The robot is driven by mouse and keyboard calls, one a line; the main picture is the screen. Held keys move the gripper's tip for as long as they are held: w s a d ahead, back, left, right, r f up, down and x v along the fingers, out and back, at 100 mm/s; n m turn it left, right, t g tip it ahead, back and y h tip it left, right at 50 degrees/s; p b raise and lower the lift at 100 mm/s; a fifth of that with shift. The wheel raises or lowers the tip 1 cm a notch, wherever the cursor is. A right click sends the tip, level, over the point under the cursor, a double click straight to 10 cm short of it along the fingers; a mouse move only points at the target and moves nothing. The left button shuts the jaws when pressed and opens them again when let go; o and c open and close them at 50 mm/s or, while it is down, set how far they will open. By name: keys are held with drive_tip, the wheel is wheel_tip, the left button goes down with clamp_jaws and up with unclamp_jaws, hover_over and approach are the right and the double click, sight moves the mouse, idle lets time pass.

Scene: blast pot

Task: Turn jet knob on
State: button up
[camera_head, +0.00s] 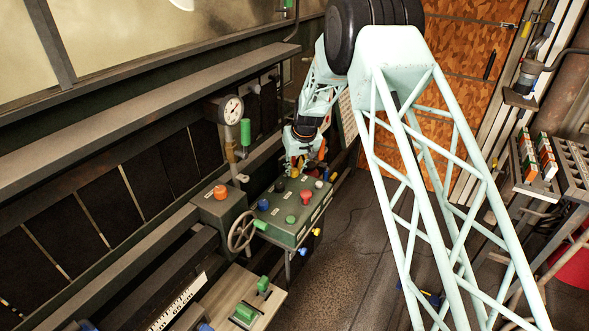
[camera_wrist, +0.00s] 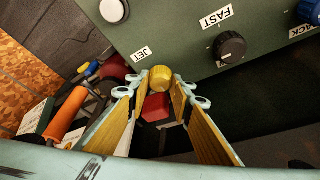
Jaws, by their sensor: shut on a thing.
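The jet knob (camera_wrist: 160,77) is a small yellow knob at the edge of the grey-green control panel (camera_wrist: 180,30), beside the "JET" label (camera_wrist: 140,54) in the wrist view. My gripper (camera_wrist: 161,82) is shut on it, one fingertip on each side. The fingers have yellow-brown inner pads. In the head view my gripper (camera_head: 295,172) reaches down to the far side of the control box (camera_head: 285,225). The knob is hard to make out there, close to the fingertips. I cannot tell the knob's turned position.
A black knob (camera_wrist: 229,46) by the "FAST" label, a white knob (camera_wrist: 114,10) and a blue knob (camera_wrist: 310,10) stand near my fingers.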

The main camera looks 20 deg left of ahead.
drive_tip(key=shift+m+p, duration=0.7)
drive_tip(key=shift+p, duration=0.1)
drive_tip(key=o, duration=0.9)
drive_tip(key=shift+r, duration=0.1)
drive_tip(key=shift+s+v, duration=0.2)
drive_tip(key=shift+v, duration=5.65)
drive_tip(key=shift+a, duration=0.15)
